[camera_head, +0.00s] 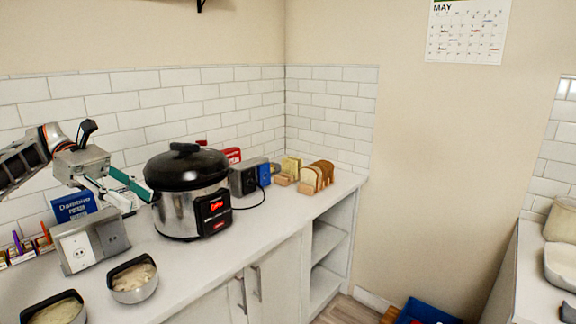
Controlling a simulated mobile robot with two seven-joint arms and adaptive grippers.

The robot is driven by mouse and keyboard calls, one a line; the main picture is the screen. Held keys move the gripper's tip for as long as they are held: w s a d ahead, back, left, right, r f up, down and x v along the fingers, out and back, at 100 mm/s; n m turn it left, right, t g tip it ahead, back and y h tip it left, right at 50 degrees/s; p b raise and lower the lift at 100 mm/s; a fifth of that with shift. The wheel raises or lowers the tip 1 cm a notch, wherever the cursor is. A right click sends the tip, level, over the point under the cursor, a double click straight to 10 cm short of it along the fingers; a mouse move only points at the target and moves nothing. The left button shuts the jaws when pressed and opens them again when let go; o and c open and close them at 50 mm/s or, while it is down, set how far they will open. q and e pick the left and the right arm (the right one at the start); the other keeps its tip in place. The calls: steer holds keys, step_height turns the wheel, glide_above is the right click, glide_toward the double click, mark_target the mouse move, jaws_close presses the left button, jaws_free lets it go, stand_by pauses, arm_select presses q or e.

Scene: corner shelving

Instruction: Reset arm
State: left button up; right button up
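My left gripper (138,201) reaches in from the left above the counter, in front of the tiled wall. Its two fingers look apart, with nothing seen between them. It is just left of the silver and black cooker (180,209), near the cooker's side; I cannot tell whether they touch. My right gripper is not in view.
A grey outlet box (78,250) and a blue box (72,207) sit below my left gripper. Bowls (133,280) stand at the counter's front. Right of the cooker are another outlet box (243,180) and bread slices in a rack (314,178). Shelves (325,241) are below.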

arm_select(q)
steer(key=s+d+f+n+t+h, duration=0.25)
steer(key=d+f+n, duration=0.35)
steer(key=d+f, duration=0.4)
steer(key=s+d+f+n+t+h, duration=0.2)
steer(key=d+f+n+t+h, duration=0.15)
steer(key=d+f+n, duration=0.5)
steer(key=s+d+f+n+t+h, duration=0.2)
steer(key=d+f+n+t, duration=0.25)
steer(key=d+f, duration=0.7)
steer(key=s+a+f+n+t+y, duration=0.4)
steer(key=f+n+y, duration=0.3)
steer(key=n, duration=0.5)
steer(key=s+a+f+n+t+y, duration=0.1)
steer(key=a+f+n+t+y, duration=0.5)
steer(key=n, duration=0.6)
steer(key=s+a+f+n+g+y, duration=0.3)
steer(key=s+a+f+n, duration=0.1)
steer(key=s+a+f, duration=0.1)
steer(key=s+a+f+n+g+y, duration=0.2)
steer(key=s+a+f+n, duration=0.3)
steer(key=s, duration=0.5)
step_height(320, 180, down, 3)
steer(key=shift+s+r+g+y, duration=0.2)
steer(key=shift+s+g+y, duration=0.15)
steer(key=shift+g, duration=0.2)
steer(key=shift+w+d, duration=0.1)
